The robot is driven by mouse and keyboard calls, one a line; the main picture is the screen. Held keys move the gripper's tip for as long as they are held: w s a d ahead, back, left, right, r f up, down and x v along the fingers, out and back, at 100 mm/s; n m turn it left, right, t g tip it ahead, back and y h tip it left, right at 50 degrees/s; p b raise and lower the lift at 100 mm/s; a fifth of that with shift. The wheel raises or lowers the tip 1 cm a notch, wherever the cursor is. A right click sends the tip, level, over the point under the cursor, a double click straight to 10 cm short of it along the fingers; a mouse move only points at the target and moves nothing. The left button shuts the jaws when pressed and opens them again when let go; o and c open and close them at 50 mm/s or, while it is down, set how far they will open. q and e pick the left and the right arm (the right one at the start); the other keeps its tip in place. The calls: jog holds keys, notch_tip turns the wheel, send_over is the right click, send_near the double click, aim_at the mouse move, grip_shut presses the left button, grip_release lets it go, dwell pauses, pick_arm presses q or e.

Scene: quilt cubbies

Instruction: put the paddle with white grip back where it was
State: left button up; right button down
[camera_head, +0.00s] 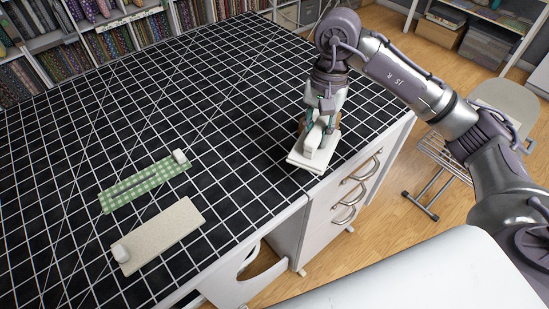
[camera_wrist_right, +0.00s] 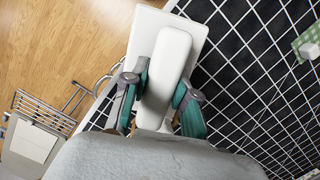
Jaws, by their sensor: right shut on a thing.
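The paddle with white grip (camera_head: 303,163) is a flat white board with a thick white bar on it. My right gripper (camera_head: 319,123) is shut on that bar. In the right wrist view the two teal-padded fingers (camera_wrist_right: 161,88) stand on either side of the white grip (camera_wrist_right: 172,57), and the board (camera_wrist_right: 143,24) lies beyond them. The paddle is at the right edge of the black gridded table (camera_head: 235,105); I cannot tell whether it touches the top. The left gripper is out of view.
A green gingham board (camera_head: 145,187) with a white block and a beige board (camera_head: 165,232) with a white block lie on the table's left half. White drawers (camera_head: 325,215) stand under the right edge. Fabric shelves (camera_head: 50,45) line the back. The table's middle is clear.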

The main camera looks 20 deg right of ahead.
jog(key=w+a+f+p, duration=0.1)
jog(key=w+a+f, duration=0.1)
jog(key=a, duration=0.1)
jog(key=w+a+f+p, duration=0.1)
jog(key=w+a+f, duration=0.1)
jog(key=a, duration=0.1)
jog(key=w+a+f+p, duration=0.2)
jog(key=a, duration=0.1)
jog(key=shift+f, duration=0.1)
jog(key=shift+a+f, duration=0.15)
jog(key=shift+a, duration=0.05)
notch_tip(320, 180, down, 3)
jog(key=shift+f+p, duration=0.1)
jog(key=shift+p, duration=0.9)
jog(key=shift+w+f, duration=0.1)
jog(key=shift+f, duration=0.35)
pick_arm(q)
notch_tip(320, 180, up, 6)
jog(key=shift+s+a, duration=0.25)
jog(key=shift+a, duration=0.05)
